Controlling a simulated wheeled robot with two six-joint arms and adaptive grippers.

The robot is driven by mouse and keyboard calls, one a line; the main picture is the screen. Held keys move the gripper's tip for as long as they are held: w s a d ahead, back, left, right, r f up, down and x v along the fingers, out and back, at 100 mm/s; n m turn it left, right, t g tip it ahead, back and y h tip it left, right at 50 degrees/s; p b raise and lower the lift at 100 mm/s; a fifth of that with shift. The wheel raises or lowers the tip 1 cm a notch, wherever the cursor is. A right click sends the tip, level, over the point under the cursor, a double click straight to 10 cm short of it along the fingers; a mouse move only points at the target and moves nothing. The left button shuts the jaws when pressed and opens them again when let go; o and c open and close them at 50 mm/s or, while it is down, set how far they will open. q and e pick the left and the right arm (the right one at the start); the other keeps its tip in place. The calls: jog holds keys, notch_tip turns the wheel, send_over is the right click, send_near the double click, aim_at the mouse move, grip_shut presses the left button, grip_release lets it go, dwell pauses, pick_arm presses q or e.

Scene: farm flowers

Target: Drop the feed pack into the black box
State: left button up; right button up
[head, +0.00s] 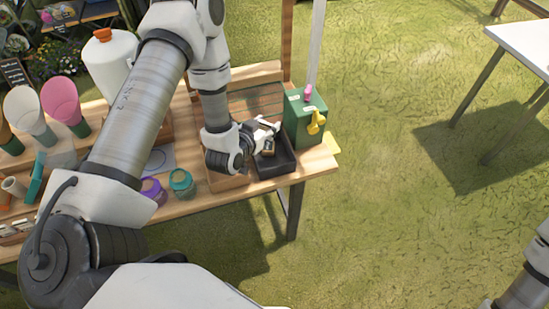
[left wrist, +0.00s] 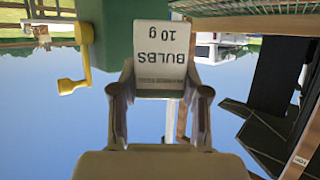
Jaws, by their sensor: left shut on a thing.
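My left gripper (head: 266,132) is shut on a small white pack (left wrist: 160,55), which reads "BULBS 10 g" upside down in the left wrist view. The fingers (left wrist: 159,105) grip the pack at its two sides. In the head view, the gripper overlaps the far part of the black box (head: 284,169), an open tray at the right end of the wooden table. The pack is mostly hidden by the gripper there, so its height over the box is hard to tell. My right gripper is out of view; only part of that arm shows at the lower right.
A green box (head: 305,118) with a yellow handle (head: 316,121) stands right beside the black box. A wooden tray (head: 228,182) sits left of it. Purple (head: 153,190) and teal (head: 181,182) jars stand on the table (head: 318,163). Open grass lies to the right.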

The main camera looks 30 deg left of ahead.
pick_arm(q)
jog(key=shift+s+a+f+b, duration=0.1)
jog(key=shift+s+f+b, duration=0.1)
jog(key=shift+f, duration=0.25)
jog(key=shift+s+a+f+b, duration=0.1)
jog(key=shift+f+b, duration=0.1)
jog(key=shift+f, duration=0.25)
jog(key=shift+w+d, duration=0.1)
jog(key=shift+w, duration=0.1)
jog(key=o, duration=0.8)
jog(key=shift+o, duration=0.2)
jog(key=shift+s, duration=0.1)
jog(key=shift+r, duration=0.1)
jog(key=v, duration=0.7)
jog(key=shift+s, duration=0.2)
